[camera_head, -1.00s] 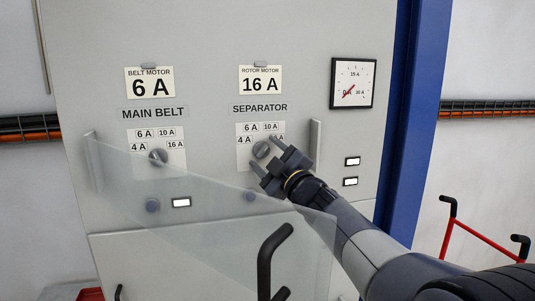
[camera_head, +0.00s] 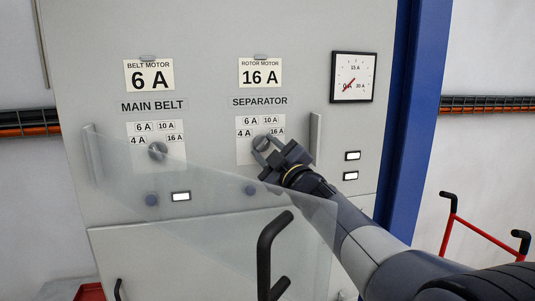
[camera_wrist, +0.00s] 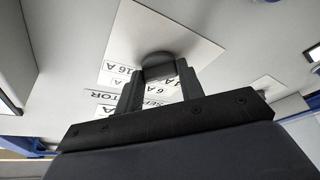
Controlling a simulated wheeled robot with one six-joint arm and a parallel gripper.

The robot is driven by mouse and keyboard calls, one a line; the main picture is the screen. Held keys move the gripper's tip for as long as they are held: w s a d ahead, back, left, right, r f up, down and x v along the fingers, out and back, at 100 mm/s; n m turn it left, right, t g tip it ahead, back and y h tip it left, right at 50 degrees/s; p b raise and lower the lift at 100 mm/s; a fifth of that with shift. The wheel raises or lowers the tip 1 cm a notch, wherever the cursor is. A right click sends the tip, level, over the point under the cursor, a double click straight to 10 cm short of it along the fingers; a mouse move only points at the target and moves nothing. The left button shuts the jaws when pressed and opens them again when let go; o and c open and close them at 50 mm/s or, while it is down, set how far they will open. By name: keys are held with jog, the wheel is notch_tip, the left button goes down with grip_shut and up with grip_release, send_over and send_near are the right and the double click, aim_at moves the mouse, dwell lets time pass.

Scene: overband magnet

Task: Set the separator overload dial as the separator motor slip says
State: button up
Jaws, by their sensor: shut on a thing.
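The separator overload dial (camera_wrist: 158,68) is a round grey knob on a white plate (camera_head: 243,152) marked 4 A, 6 A, 10 A and 16 A. My gripper (camera_head: 267,144) is shut on this dial, one finger on each side; the wrist view shows its fingers (camera_wrist: 152,90) against the knob. The fingers cover much of the dial in the head view, and I cannot tell where its pointer stands. The slip above the SEPARATOR label (camera_head: 260,102) is headed ROTOR MOTOR (camera_head: 261,74) and reads 16 A.
Left of it is the MAIN BELT dial (camera_head: 158,150), under a BELT MOTOR slip (camera_head: 149,76) reading 6 A. A clear flap (camera_head: 230,225) spans the panel's lower front. A meter (camera_head: 353,77) is at upper right. A black handle (camera_head: 268,255) stands in front.

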jog(key=m+b, duration=0.1)
jog(key=m+t+b, duration=0.1)
jog(key=m, duration=0.1)
jog(key=shift+a+f+h+b, duration=0.1)
jog(key=shift+f+h+b, duration=0.2)
jog(key=shift+f+b, duration=0.1)
jog(key=shift+r+m+b, duration=0.25)
jog(key=shift+m+b, duration=0.05)
jog(key=shift+m, duration=0.3)
jog(key=o, duration=1)
jog(key=shift+s, duration=0.15)
jog(key=b+v, duration=0.3)
jog(key=v, duration=0.7)
jog(key=shift+s+f, duration=0.2)
jog(key=shift+s, duration=0.05)
